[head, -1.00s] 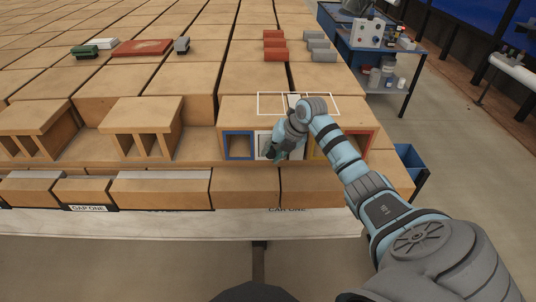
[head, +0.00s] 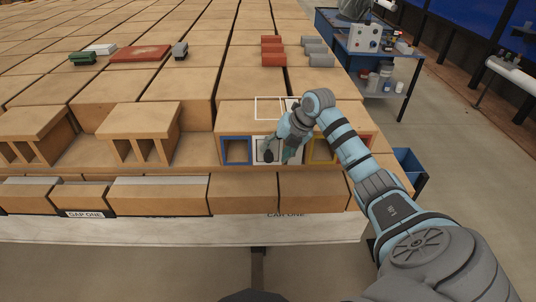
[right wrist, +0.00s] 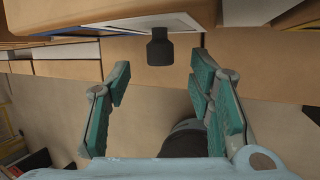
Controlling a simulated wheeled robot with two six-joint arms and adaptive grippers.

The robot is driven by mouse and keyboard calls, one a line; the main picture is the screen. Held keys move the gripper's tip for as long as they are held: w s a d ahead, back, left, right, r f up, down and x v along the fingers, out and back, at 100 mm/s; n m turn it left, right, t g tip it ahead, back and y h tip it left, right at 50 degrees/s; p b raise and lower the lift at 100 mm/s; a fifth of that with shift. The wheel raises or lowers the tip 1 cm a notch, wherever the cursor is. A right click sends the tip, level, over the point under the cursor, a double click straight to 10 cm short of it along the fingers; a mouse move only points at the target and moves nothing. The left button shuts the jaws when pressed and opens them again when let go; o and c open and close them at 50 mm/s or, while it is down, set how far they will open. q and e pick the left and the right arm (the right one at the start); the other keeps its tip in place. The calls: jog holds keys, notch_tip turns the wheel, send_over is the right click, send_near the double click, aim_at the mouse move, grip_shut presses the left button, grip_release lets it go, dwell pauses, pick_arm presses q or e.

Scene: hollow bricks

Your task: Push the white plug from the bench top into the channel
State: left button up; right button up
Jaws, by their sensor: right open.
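In the head view, a hollow brick (head: 235,118) on the bench has a blue-framed, a white-framed (head: 257,148) and a yellow-framed opening. My right gripper (head: 281,148) is in front of the white-framed one and covers much of it. In the right wrist view, a white face, seemingly the white plug (right wrist: 137,25), sits at the brick's front with a dark knob (right wrist: 160,48) sticking out. My right gripper (right wrist: 160,76) is open, its fingers apart on either side of the knob's line, not touching it. How deep the plug sits is hidden. My left gripper is out of view.
Two other hollow bricks (head: 143,116) stand to the left. Small green, white, red and grey blocks (head: 140,51) lie farther back. Solid bricks (head: 245,192) line the front edge. A blue cart (head: 372,62) and blue bin (head: 409,165) are at the right.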

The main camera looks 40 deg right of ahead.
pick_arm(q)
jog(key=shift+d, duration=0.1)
pick_arm(e)
jog(key=v, duration=0.8)
jog(key=shift+s+d, duration=0.2)
jog(key=shift+s, duration=0.05)
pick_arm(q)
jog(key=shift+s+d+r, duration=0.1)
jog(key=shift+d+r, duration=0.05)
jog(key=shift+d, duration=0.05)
pick_arm(e)
jog(key=shift+s, duration=0.15)
